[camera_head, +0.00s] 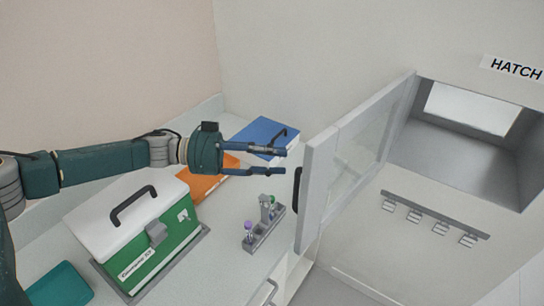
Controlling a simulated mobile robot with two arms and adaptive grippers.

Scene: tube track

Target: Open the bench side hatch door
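The hatch door (345,160) stands swung open towards the bench, apart from the hatch opening (465,145) in the wall at the right. Its edge faces me, with a dark handle (297,190) on the bench side. My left gripper (286,162) is open, with one finger above the other. Its fingertips point right, just left of the door edge and a little above the handle in the picture. I see nothing between the fingers. I cannot tell whether the fingertips touch the door. My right gripper is not in view.
On the bench (225,225) stand a green and white box (140,235), a small rack (265,230) with tubes, an orange folder (205,182) and a blue folder (262,135). A teal tray (60,287) is at lower left. A hook rail (432,215) is below the hatch.

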